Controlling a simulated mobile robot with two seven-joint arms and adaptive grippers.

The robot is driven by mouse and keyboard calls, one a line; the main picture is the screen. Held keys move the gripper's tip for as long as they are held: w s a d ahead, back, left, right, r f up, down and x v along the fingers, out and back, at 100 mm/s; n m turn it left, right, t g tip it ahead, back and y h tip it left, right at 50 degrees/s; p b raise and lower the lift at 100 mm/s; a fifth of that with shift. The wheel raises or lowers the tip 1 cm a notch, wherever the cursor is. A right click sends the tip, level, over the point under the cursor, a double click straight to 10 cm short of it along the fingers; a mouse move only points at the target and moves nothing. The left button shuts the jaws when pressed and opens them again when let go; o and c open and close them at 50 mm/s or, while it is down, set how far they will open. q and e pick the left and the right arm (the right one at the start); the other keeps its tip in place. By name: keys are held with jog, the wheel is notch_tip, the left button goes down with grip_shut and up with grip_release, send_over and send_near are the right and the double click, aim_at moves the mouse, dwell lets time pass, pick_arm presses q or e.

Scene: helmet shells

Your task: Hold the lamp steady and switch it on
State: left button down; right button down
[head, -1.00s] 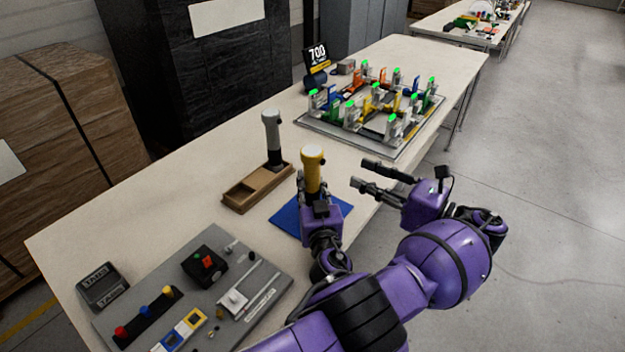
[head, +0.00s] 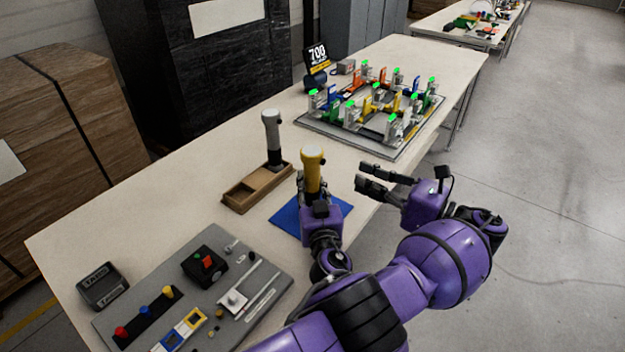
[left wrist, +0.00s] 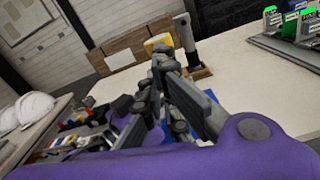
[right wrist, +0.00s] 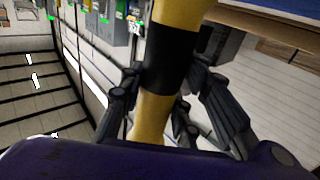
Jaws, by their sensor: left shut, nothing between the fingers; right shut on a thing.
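The yellow lamp (head: 313,160), a torch-like body with a wide head, stands upright over a blue mat (head: 285,222). My right gripper (head: 313,192) is shut around its lower body. In the right wrist view the yellow body with its black band (right wrist: 171,58) runs between the fingers. My left gripper (head: 362,177) is shut and empty, to the right of the lamp and apart from it, pointing at it. In the left wrist view its fingers partly hide the yellow head (left wrist: 157,42). I cannot make out a switch or any light.
A grey torch (head: 271,135) stands in a brown wooden tray (head: 240,198) behind the lamp. A grey board (head: 225,325) with switches and coloured parts lies at the near left. A fixture board (head: 330,132) with several coloured clamps sits farther back. The table's right edge is close by.

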aim_at(323, 162)
pick_arm(q)
jog(key=shift+f, duration=0.1)
dwell(0.4)
notch_tip(323, 162, down, 6)
jog(key=a+n+g+h, duration=0.2)
jog(key=n+h, duration=0.2)
jog(key=d+r+n+t+h, duration=0.2)
jog(key=d+r+n+h, duration=0.4)
jog(key=n, duration=0.4)
jog(key=w+a+r, duration=0.1)
jog(key=w+a, duration=0.4)
jog(key=a, duration=0.3)
jog(key=shift+h, duration=0.4)
